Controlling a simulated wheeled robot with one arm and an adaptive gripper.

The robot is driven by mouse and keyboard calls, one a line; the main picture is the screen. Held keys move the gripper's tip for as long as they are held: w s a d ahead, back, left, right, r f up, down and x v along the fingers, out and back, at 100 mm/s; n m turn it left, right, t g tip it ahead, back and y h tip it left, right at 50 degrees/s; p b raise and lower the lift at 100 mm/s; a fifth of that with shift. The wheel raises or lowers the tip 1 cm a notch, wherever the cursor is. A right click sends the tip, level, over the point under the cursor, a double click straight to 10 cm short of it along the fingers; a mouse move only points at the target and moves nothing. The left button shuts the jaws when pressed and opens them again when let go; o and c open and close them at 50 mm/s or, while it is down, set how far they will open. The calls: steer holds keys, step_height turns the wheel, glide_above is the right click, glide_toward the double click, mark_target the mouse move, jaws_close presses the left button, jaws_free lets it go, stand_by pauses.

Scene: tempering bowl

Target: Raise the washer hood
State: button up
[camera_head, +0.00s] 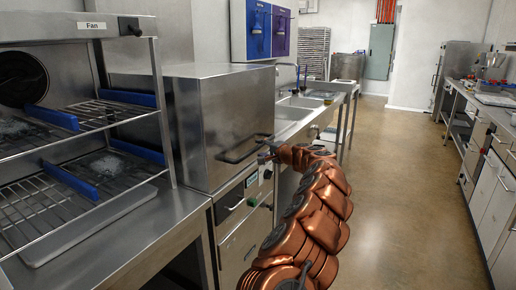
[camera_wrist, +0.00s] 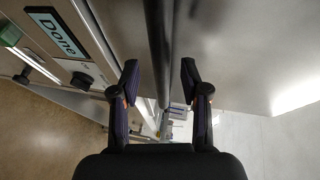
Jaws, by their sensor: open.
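The washer hood (camera_head: 222,115) is a steel box, down on its base at the left-middle of the head view. Its dark bar handle (camera_head: 238,156) runs along the lower front edge. My gripper (camera_head: 267,151) is at the right end of this handle. In the wrist view the handle (camera_wrist: 160,35) is a dark bar running from the top edge toward the space between my two fingers (camera_wrist: 160,82). The fingers are open, one on each side of the bar's line, with gaps visible. Contact cannot be told.
The washer's control panel (camera_wrist: 70,40) reads "Done" beside the handle. A steel rack with wire shelves (camera_head: 75,115) stands left of the hood. Sinks (camera_head: 298,104) are behind it. The floor (camera_head: 400,190) to the right is clear, up to a counter (camera_head: 490,140).

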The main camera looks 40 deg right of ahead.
steer(key=shift+w+d+f, duration=0.1)
steer(key=shift+w, duration=0.6)
steer(key=shift+w+d+f, duration=0.1)
steer(key=shift+w, duration=0.55)
steer(key=shift+c, duration=0.2)
jaws_close()
steer(key=shift+a, duration=0.1)
